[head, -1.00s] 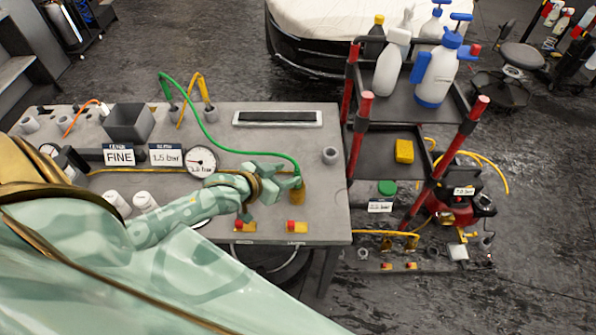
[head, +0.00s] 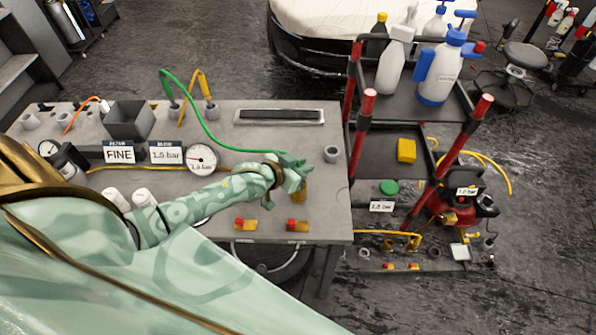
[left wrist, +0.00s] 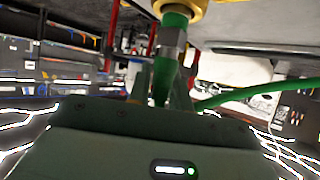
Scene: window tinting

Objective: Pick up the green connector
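The green connector (left wrist: 172,42) is a green body with a grey metal collar. In the left wrist view its end meets a brass fitting (left wrist: 186,8), and its lower part runs down between the fingers of my left gripper (left wrist: 162,82). In the head view my left gripper (head: 295,172) is at the end of the green hose (head: 207,130), just above the brass fitting (head: 300,192) on the bench. There the gripper mostly hides the connector. I cannot tell whether the fingers are closed on it. My right gripper is out of view.
The grey bench (head: 270,135) carries a grey bin (head: 130,122), gauge (head: 202,158), yellow hose (head: 203,85) and grey cup (head: 332,153). Two red-yellow fittings (head: 297,225) lie near its front edge. A cart with red posts (head: 362,125) stands to the right.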

